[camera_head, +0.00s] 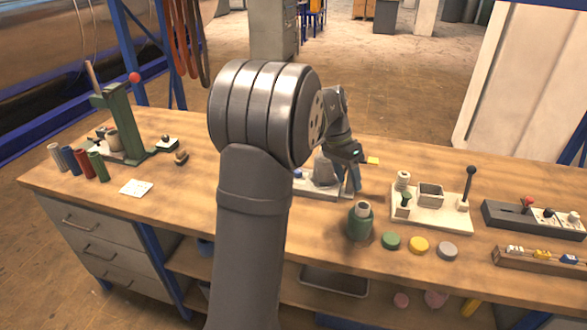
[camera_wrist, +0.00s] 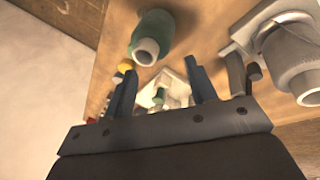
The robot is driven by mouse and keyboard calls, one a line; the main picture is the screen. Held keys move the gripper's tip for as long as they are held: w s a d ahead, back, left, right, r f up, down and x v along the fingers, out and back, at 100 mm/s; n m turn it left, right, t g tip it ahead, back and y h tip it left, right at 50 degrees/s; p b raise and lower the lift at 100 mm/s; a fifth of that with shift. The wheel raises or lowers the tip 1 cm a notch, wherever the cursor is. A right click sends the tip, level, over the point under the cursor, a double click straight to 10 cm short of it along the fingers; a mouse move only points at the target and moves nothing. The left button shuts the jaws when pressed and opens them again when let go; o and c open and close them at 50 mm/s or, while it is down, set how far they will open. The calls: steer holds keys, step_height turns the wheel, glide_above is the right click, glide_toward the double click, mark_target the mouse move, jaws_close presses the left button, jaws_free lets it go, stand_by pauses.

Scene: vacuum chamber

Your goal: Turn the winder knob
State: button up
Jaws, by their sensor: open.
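A grey rounded device (camera_head: 325,171) on a pale base is partly hidden behind my arm in the head view. A grey device with a pale hollow end (camera_wrist: 300,72) shows at the right of the wrist view. I cannot tell for sure which thing is the winder, and I cannot pick out its knob. My gripper (camera_head: 353,184) hangs low over the bench, close to the right side of the grey device. In the wrist view, its fingers (camera_wrist: 162,88) are spread apart, with nothing held between them.
A green bottle-like part (camera_head: 360,223) stands near my gripper at the front. A white base with posts (camera_head: 430,212) is to the right, with green, yellow and grey discs (camera_head: 419,246) before it. A green press (camera_head: 120,122) stands at the left. Bare wood (camera_head: 185,205) lies left of my arm.

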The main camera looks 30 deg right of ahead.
steer(key=w+a+f+n+t+h, duration=0.15)
steer(key=w+a+n+h, duration=0.25)
steer(key=w+a+n, duration=0.55)
steer(key=w+a+f+n+t+h, duration=0.15)
steer(key=w+f+n+h, duration=0.35)
steer(key=n, duration=0.9)
steer(key=w+a+n+h, duration=0.3)
steer(key=w+a+n, duration=0.3)
steer(key=w+n, duration=0.45)
steer(key=shift+n+y, duration=0.3)
steer(key=shift+n, duration=0.4)
steer(key=x, duration=0.5)
steer(key=s+x, duration=0.1)
steer(key=x, duration=1.1)
steer(key=shift+s, duration=0.2)
steer(key=c, duration=1)
